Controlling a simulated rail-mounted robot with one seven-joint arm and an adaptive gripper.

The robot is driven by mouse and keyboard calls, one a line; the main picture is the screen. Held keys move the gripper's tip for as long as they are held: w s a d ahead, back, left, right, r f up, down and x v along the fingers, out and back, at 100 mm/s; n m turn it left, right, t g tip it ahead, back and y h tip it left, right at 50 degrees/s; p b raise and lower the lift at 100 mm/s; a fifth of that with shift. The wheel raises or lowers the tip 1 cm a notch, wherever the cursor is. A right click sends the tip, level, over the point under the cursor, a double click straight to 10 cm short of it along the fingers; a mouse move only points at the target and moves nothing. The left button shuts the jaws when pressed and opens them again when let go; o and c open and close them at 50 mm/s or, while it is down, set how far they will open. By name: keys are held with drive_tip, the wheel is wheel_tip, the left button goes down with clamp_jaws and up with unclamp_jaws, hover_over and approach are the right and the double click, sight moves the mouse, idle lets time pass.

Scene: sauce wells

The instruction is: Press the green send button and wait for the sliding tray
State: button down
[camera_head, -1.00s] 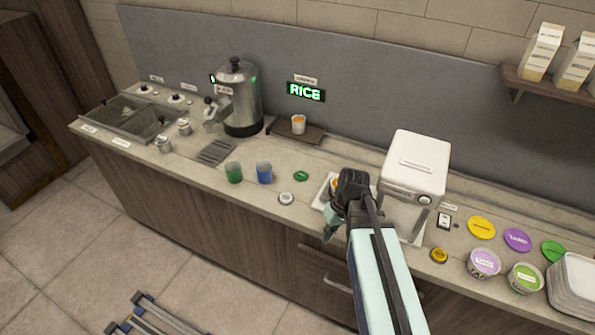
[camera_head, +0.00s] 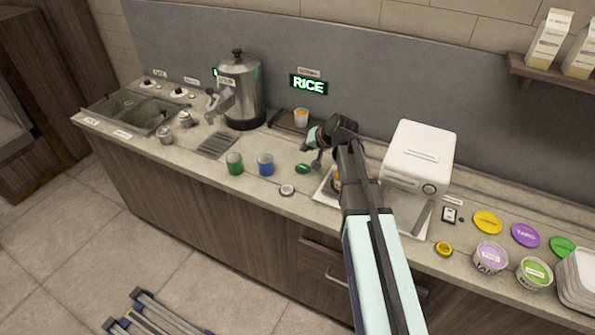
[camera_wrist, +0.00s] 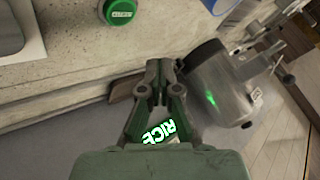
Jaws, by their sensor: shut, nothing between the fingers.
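A round green button (camera_head: 302,169) lies on the counter; in the wrist view the green button (camera_wrist: 118,12), its label too small to read, is at the top edge. In the wrist view, my fingers partly cover the sign.
A steel urn (camera_head: 240,90) stands left of the tray. A white machine (camera_head: 418,158) stands close on the right, with lids and tubs beyond.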

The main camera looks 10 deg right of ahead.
sight(304, 167)
drive_tip(key=shift+w+r+t, duration=0.3)
drive_tip(key=shift+w+r, duration=0.4)
drive_tip(key=shift+w, duration=0.2)
drive_tip(key=shift+f, duration=0.15)
drive_tip(key=shift+f+b, duration=2.35)
drive_tip(key=shift+f, duration=1.95)
drive_tip(key=shift+f, duration=0.1)
drive_tip(key=shift+f+b, duration=0.35)
drive_tip(key=shift+b, duration=0.05)
